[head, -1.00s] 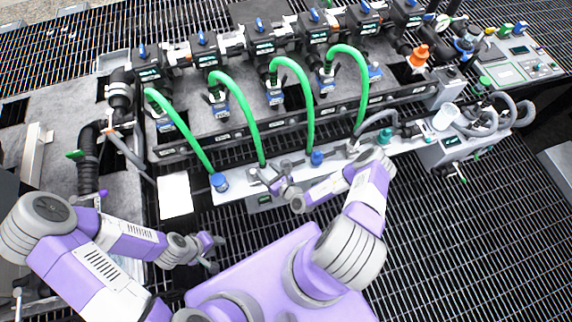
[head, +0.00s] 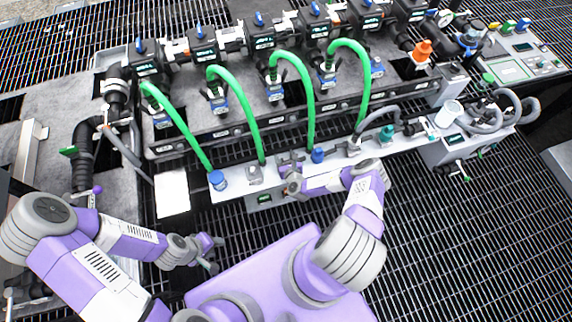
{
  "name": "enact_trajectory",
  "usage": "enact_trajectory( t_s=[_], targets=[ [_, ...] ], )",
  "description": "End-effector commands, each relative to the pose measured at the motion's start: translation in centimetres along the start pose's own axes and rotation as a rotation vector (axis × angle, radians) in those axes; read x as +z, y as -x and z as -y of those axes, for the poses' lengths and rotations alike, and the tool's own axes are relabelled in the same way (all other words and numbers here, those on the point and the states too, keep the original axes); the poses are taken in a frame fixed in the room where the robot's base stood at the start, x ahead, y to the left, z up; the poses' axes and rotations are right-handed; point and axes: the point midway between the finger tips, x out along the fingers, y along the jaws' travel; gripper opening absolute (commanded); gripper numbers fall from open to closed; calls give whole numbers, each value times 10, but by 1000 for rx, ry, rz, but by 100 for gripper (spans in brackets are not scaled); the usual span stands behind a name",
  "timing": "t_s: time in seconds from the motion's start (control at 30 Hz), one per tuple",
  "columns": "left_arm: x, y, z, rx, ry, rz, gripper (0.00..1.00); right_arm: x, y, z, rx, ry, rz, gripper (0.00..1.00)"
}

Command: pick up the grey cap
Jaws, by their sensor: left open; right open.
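A grey cap-like fitting (head: 254,175) sits on the white ledge (head: 235,187), by the lower end of a green hose. A similar grey fitting (head: 352,149) stands farther right on the ledge. I cannot tell for sure which one is the grey cap. My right gripper (head: 290,164) is open over the ledge, just right of the first grey fitting and apart from it. Its fingers are small and partly hidden by its wrist. My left gripper (head: 214,254) is open and empty over the dark grating, below the ledge.
Blue caps (head: 217,180) and (head: 317,155) stand on the ledge near the grey fittings. Green hoses (head: 245,115) arch from the valve row down to the ledge. A white cup-like part (head: 449,112) and grey hoses (head: 507,100) are at the right. Grating at lower right is clear.

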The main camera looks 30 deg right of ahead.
Motion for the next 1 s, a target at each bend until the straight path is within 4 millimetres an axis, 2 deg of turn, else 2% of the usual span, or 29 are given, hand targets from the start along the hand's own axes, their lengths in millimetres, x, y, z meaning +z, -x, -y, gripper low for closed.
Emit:
enact_trajectory(
  t_s=[0.17,0.4,0.67,0.77,1.0],
  targets=[
    [0,1,0,0,0,0,43,1,0,0,0,0,0,60],
    [0,1,0,0,0,0,43,1,1,0,0,1,0,23],
    [0,2,-1,0,0,0,43,4,2,0,0,1,2,22],
    [0,9,-3,0,0,0,43,15,6,0,1,2,4,22],
    [1,32,-12,0,0,0,43,62,25,0,2,3,3,22]
  ],
)
